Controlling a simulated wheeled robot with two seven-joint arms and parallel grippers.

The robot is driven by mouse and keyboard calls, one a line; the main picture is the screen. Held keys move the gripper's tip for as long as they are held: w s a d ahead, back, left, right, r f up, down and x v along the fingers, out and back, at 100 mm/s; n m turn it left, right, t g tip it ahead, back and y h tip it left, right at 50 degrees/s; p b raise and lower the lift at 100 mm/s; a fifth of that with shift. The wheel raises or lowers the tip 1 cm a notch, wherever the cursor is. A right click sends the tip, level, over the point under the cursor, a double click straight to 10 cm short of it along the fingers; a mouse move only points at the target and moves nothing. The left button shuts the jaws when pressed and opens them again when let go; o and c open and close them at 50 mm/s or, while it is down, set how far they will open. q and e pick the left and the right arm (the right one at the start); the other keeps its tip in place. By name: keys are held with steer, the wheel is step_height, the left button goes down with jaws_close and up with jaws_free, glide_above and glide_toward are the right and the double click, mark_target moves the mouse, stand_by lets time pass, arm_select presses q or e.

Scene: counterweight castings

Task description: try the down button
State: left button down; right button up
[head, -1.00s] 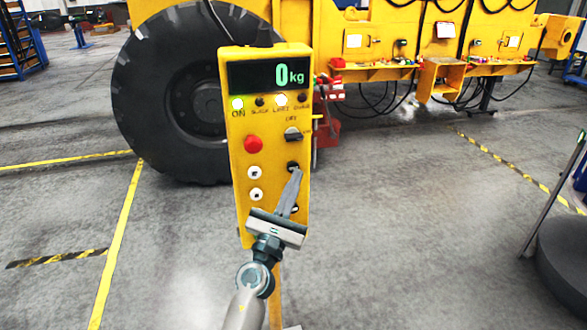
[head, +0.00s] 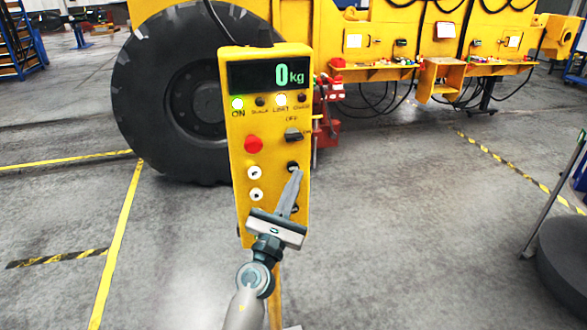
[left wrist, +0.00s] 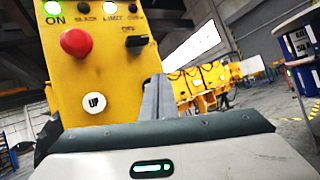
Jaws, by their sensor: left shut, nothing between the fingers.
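The yellow control box (head: 240,120) stands upright in the head view, its display reading 0 kg. Below a red button (head: 253,144) are two white buttons. The upper one (head: 254,173) reads UP in the left wrist view (left wrist: 94,103). The lower white button (head: 256,194) is the likely down button; its mark is too small to read. It is hidden in the left wrist view. My left gripper (head: 297,172) is shut and empty, its fingertips before the box's right side, right of the white buttons, overlapping a black control. Contact cannot be told. My right gripper is not in view.
ON and LIMIT lamps are lit. A black rotary knob (head: 292,134) sits above the fingertips. A large tyre (head: 150,95) and yellow machine (head: 400,70) stand behind. A dark round base (head: 570,260) is at right. Floor between is clear.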

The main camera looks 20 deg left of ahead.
arm_select(q)
steer(key=shift+w+a, duration=0.5)
steer(key=shift+w, duration=0.2)
stand_by(1.1)
steer(key=shift+s+d, duration=0.1)
steer(key=shift+s, duration=0.05)
stand_by(3.5)
steer(key=shift+s+d, duration=0.35)
steer(key=shift+s, duration=0.2)
steer(key=shift+s+d+p, duration=0.2)
steer(key=shift+s+d, duration=0.55)
steer(key=shift+s, duration=0.3)
steer(key=shift+s+d+p, duration=0.15)
steer(key=shift+s+d, duration=0.55)
steer(key=shift+s, duration=0.35)
